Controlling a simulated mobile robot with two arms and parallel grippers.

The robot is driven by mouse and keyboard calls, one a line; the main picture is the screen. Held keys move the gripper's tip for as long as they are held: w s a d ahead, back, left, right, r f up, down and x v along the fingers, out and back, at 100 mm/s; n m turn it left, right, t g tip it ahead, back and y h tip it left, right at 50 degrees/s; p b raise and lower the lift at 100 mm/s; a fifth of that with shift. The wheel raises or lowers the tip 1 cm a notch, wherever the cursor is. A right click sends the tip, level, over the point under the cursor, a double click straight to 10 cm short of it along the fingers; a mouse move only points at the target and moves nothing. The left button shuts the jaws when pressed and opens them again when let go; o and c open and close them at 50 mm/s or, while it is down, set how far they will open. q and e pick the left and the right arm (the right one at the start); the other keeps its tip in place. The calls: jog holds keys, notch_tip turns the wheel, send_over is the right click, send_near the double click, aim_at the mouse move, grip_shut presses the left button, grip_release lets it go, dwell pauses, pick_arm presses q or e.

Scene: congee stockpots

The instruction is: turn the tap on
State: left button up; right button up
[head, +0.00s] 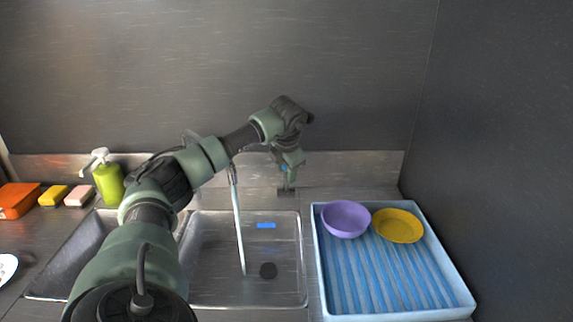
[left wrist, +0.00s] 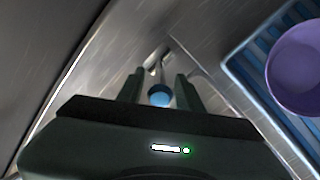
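The tap is mostly hidden behind my left arm in the head view; a thin, pale stream that looks like running water (head: 238,220) falls from below the arm into the sink (head: 215,285). A small blue knob (head: 284,168), seemingly the tap's, shows at my left gripper (head: 287,172). In the left wrist view the blue knob (left wrist: 159,95) lies between the two fingers of my left gripper (left wrist: 158,88), which stand apart. I cannot tell whether they touch it. A shiny metal part (left wrist: 156,60) shows beyond the knob. My right gripper is not in view.
A light blue tray (head: 395,316) right of the sink holds a purple bowl (head: 346,219) and a yellow bowl (head: 398,226). A green soap bottle (head: 109,184), sponges (head: 79,196) and an orange block (head: 18,201) stand at left. Steel walls close the back and right.

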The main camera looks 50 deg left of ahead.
pick_arm(q)
jog(key=shift+v, duration=2.2)
